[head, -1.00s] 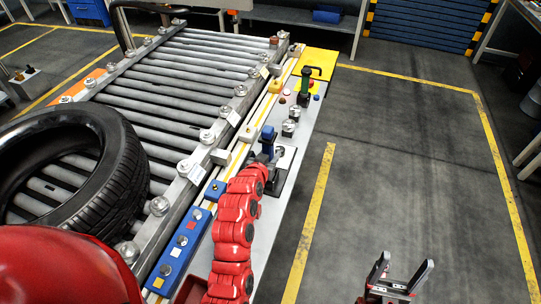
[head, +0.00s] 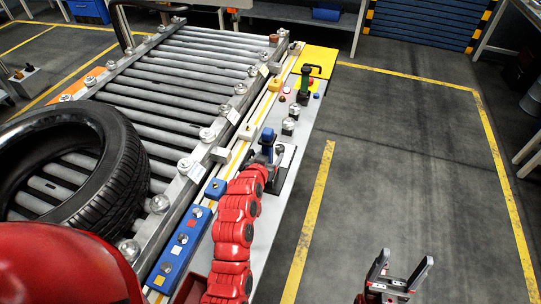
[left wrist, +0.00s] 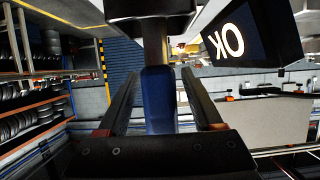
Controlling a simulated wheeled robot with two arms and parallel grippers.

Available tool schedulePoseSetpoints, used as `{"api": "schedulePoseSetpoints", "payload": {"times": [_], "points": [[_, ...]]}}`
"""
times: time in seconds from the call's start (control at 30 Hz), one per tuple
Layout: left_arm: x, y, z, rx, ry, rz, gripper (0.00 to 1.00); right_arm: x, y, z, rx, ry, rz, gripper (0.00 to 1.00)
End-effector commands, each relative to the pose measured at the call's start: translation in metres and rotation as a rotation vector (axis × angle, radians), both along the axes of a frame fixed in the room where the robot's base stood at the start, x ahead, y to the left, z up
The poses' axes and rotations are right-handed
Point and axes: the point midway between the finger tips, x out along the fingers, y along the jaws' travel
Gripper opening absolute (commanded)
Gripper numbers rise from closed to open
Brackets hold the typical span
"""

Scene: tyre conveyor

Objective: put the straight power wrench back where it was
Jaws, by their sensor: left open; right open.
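A blue power wrench (head: 267,141) stands upright at its place on the grey ledge beside the roller conveyor. I take it for the straight one, but its shape is partly hidden. My left gripper (head: 270,159) is at this wrench. In the left wrist view, the blue handle (left wrist: 159,100) stands between my two open fingers, with a gap visible on each side. A green tool (head: 305,82) stands upright farther along the ledge. My right gripper (head: 402,272) is open and empty over the floor at the lower right.
A tyre (head: 112,165) lies on the conveyor rollers (head: 190,75) at left. A blue button panel (head: 180,247) and several metal knobs line the ledge (head: 262,240). A yellow plate (head: 318,60) is at its far end. The floor to the right (head: 410,150) is clear.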

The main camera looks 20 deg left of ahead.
Motion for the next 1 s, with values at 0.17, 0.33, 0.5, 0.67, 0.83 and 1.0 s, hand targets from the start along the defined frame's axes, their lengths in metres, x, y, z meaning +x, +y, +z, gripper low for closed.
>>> {"api": "schedulePoseSetpoints", "payload": {"times": [0.17, 0.33, 0.5, 0.67, 0.83, 1.0], "points": [[-0.023, 0.0, 0.01, 0.0, 0.001, -0.001, 0.67, 0.0, 0.0, 0.004, 0.0, 0.0, 0.0, 0.77], [-0.056, 0.001, 0.023, 0.001, 0.002, 0.0, 0.67, 0.0, 0.0, 0.007, 0.0, 0.0, 0.0, 0.77], [-0.085, 0.003, 0.036, 0.001, -0.002, 0.001, 0.67, 0.0, 0.0, 0.009, 0.0, 0.0, 0.0, 0.77], [-0.103, 0.003, 0.042, 0.0, 0.001, -0.001, 0.67, 0.0, 0.0, 0.009, 0.0, 0.0, 0.0, 0.77], [-0.109, 0.003, 0.045, 0.0, -0.001, 0.0, 0.67, 0.0, 0.0, 0.009, 0.0, 0.0, 0.0, 0.77], [-0.109, 0.003, 0.045, 0.0, 0.0, 0.0, 0.67, 0.0, 0.0, 0.009, 0.0, 0.0, 0.0, 0.77]]}}
